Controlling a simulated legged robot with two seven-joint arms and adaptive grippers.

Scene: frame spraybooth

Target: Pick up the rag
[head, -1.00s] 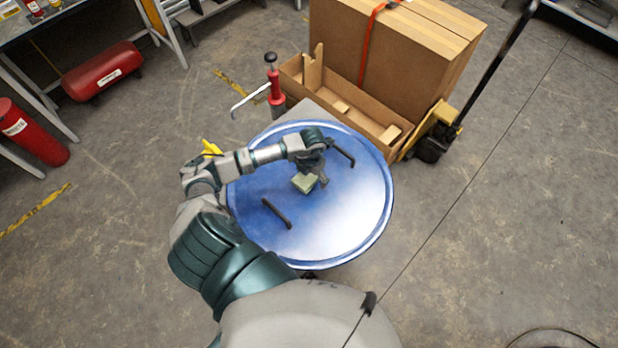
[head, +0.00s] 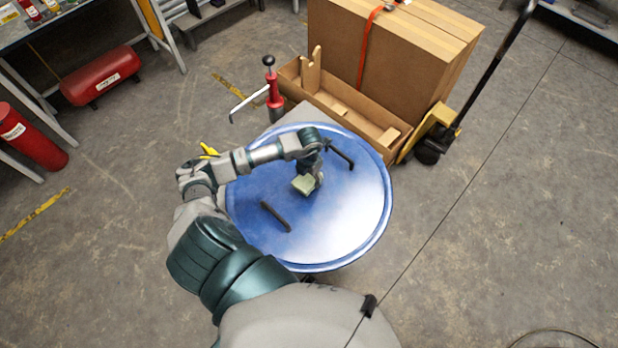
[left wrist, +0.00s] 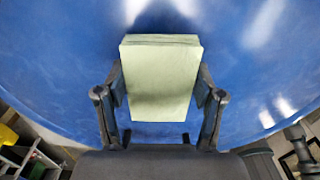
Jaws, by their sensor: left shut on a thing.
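The rag (head: 304,185) is a small pale green folded block over the round blue surface (head: 340,225). My left gripper (head: 314,177) is shut on the rag. In the left wrist view the rag (left wrist: 161,75) sits between the two fingers of my left gripper (left wrist: 160,100), with the blue surface behind it. I cannot tell whether the rag still touches the surface. My right gripper is not in view.
Two dark handles stand on the blue surface, one near (head: 275,216) and one far (head: 340,153). A red pump (head: 273,95) stands behind it. Cardboard boxes (head: 400,50) and a pallet jack (head: 440,130) are at the back right. Floor on the right is clear.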

